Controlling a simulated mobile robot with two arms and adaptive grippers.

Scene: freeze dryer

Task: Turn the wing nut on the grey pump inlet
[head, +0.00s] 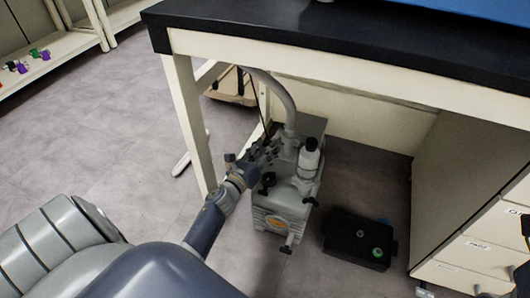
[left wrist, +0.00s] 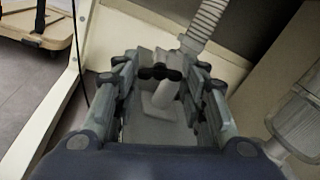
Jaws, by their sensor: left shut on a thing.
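The grey pump (head: 283,217) stands on the floor under the bench. Its inlet, where the ribbed grey hose (head: 287,103) comes down, is partly hidden by my gripper in the head view. The black wing nut (left wrist: 160,72) shows in the left wrist view, between the fingertips and in front of a pale grey pipe. My left gripper (head: 264,153) reaches in from the left at the pump's top; in the left wrist view its fingers (left wrist: 160,70) are shut on the wing nut from both sides.
The bench's black top (head: 330,48) and pale leg (head: 188,125) are close to my left arm. A clear bottle-like part (head: 309,158) rises from the pump. A black box (head: 357,239) lies right of it, before drawers (head: 480,252). Floor at left is free.

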